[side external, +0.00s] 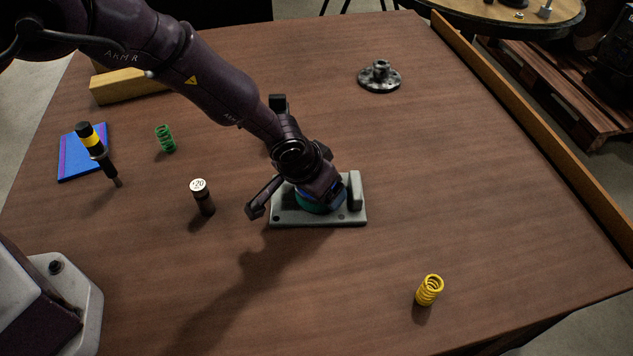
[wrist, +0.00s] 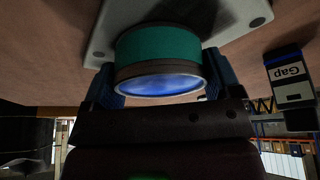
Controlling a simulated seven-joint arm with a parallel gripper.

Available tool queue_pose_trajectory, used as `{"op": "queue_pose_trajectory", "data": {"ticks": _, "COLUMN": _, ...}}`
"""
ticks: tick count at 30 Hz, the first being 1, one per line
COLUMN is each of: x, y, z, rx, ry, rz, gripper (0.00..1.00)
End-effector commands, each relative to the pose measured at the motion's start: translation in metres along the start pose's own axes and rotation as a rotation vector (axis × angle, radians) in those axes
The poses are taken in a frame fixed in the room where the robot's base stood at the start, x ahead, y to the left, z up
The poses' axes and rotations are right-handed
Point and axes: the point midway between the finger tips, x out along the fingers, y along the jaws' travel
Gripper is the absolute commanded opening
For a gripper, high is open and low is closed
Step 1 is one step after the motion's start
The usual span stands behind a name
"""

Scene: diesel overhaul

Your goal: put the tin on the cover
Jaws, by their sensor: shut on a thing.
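The tin (wrist: 158,48) is a short round can with a teal side and a shiny blue end facing the wrist camera. My gripper (wrist: 160,80) is shut on it, one finger on each side. In the side external view the tin (side external: 316,205) is partly hidden by my gripper (side external: 322,193). The cover (side external: 286,216) is a grey flat plate with a raised block at its right end and holes. It also shows in the wrist view (wrist: 104,25). The tin is over the middle of the plate, very low. I cannot tell whether it touches.
A dark cylinder marked 20 (side external: 203,198) stands left of the cover. A green spring (side external: 166,139), blue notebook (side external: 72,160) and yellow-banded tool (side external: 96,150) lie farther left. A dark flange (side external: 380,78) is behind, a yellow spring (side external: 429,290) in front. The table's right side is clear.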

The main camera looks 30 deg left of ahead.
Motion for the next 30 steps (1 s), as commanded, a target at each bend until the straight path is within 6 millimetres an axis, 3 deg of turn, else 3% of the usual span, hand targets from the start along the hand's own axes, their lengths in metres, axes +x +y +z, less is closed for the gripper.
{"op": "queue_pose_trajectory", "data": {"ticks": 5, "x": 0.003, "y": 0.000, "z": 0.001, "rx": 0.000, "ry": 0.002, "rz": 0.000, "gripper": 0.49}}
{"op": "queue_pose_trajectory", "data": {"ticks": 6, "x": 0.003, "y": 0.000, "z": 0.001, "rx": 0.000, "ry": 0.000, "rz": 0.000, "gripper": 0.91}}
{"op": "queue_pose_trajectory", "data": {"ticks": 7, "x": 0.003, "y": 0.000, "z": 0.001, "rx": 0.000, "ry": 0.000, "rz": 0.000, "gripper": 0.94}}
{"op": "queue_pose_trajectory", "data": {"ticks": 15, "x": 0.002, "y": 0.000, "z": 0.001, "rx": 0.000, "ry": 0.000, "rz": 0.000, "gripper": 0.94}}
{"op": "queue_pose_trajectory", "data": {"ticks": 19, "x": -0.008, "y": 0.001, "z": -0.001, "rx": 0.000, "ry": 0.002, "rz": 0.001, "gripper": 0.94}}
{"op": "queue_pose_trajectory", "data": {"ticks": 30, "x": -0.082, "y": 0.001, "z": -0.001, "rx": 0.001, "ry": 0.003, "rz": 0.002, "gripper": 0.94}}
